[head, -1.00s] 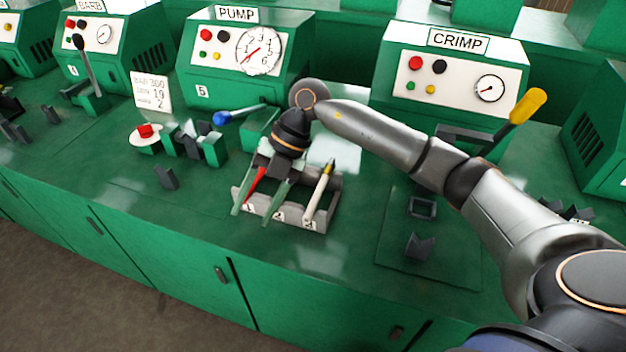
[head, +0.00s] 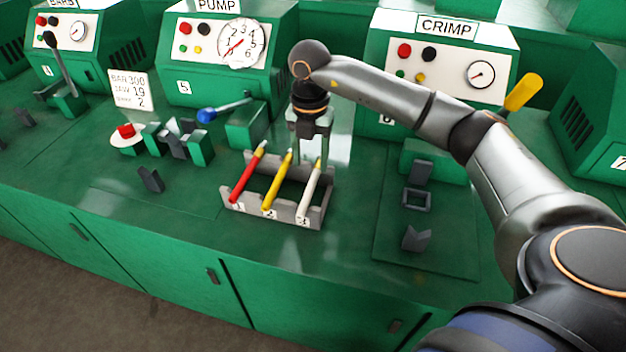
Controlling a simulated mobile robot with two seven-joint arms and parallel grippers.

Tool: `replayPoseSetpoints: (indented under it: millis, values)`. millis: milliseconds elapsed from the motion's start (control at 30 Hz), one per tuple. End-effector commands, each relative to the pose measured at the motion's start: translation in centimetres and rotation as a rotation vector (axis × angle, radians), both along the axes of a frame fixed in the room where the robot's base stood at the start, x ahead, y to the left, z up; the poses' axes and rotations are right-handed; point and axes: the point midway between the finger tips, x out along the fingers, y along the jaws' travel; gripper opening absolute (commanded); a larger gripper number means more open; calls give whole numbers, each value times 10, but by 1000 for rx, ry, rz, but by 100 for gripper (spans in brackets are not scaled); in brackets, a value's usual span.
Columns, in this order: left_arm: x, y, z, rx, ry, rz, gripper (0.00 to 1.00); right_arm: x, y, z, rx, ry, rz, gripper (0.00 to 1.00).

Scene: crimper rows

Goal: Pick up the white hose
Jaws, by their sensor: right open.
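The white hose (head: 309,192) lies tilted in the rightmost slot, marked 3, of a grey rack (head: 285,214) on the green bench. A red hose (head: 247,176) lies in slot 1 and a yellow hose (head: 277,182) in slot 2. My right gripper (head: 310,160) is open and points down at the back of the rack, over the upper end of the white hose. Its fingers look pale and partly blend with the bench behind. I cannot tell whether they touch the hose. My left gripper is not in view.
Behind stand the PUMP machine (head: 222,60) with a blue-knobbed lever (head: 207,115) and the CRIMP machine (head: 440,65) with a yellow handle (head: 523,92). Grey fixtures (head: 417,199) sit right of the rack. A red button (head: 126,131) is at left. The bench front is clear.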

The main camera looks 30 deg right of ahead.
Motion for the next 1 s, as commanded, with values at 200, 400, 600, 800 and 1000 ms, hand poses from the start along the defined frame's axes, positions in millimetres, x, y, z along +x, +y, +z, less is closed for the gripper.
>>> replayPoseSetpoints:
  millis: [200,400,600,800,1000]
  values:
    - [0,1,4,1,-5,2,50,-8,-3,-33,0,6,1,57]
    - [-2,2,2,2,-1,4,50,-7,-3,-47,0,3,1,57]
    - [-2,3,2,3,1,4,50,-6,-3,-48,0,1,2,56]
    - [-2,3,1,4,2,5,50,-6,-3,-47,1,2,2,34]
    - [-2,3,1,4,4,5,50,-6,-2,-47,1,2,2,11]
